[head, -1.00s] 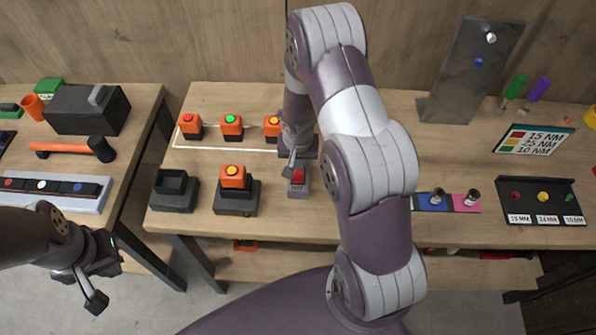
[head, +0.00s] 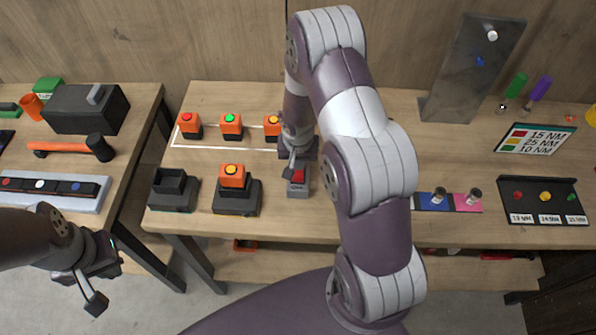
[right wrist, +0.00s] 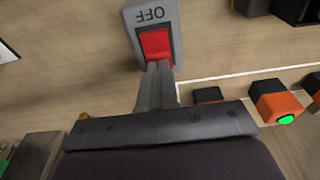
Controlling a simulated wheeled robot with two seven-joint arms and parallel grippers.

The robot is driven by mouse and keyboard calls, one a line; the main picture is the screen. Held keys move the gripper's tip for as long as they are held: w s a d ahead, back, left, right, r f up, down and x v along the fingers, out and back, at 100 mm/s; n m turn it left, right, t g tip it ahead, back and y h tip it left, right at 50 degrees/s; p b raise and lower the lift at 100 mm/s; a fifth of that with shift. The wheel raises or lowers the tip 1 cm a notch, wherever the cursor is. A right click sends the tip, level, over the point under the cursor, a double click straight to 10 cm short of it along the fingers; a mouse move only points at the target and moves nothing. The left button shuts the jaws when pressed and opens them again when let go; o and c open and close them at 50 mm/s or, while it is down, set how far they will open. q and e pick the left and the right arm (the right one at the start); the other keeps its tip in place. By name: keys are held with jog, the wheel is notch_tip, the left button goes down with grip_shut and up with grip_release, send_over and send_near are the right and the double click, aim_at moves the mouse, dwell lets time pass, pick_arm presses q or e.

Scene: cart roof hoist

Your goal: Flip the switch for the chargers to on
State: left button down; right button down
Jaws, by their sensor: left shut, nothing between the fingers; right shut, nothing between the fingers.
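The charger switch is a grey box (head: 298,191) with a red rocker (head: 297,175) on the bench. In the right wrist view the red rocker (right wrist: 155,45) shows beside a label reading OFF (right wrist: 149,14). My right gripper (head: 291,171) is shut and empty, its fingertips (right wrist: 159,69) at the rocker's near end; I cannot tell whether they press it. One charger (head: 173,194) is empty. The other charger (head: 236,205) holds an orange battery (head: 233,176) with a yellow light. My left gripper (head: 95,303) is shut and empty, off the bench at lower left.
Orange batteries with red (head: 188,125), green (head: 230,126) and yellow (head: 272,127) lights stand behind the chargers at a white outline. My right arm hides the bench middle. A left table (head: 60,183) holds a hammer (head: 70,147). A gap separates the tables.

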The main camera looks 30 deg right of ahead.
aim_at(298, 173)
jog(key=shift+f+b, duration=0.3)
jog(key=shift+f, duration=0.15)
notch_tip(298, 173, up, 7)
jog(key=p, duration=0.4)
jog(key=shift+s+a+p, duration=0.25)
jog(key=shift+s+p, duration=0.15)
jog(key=shift+s, duration=0.05)
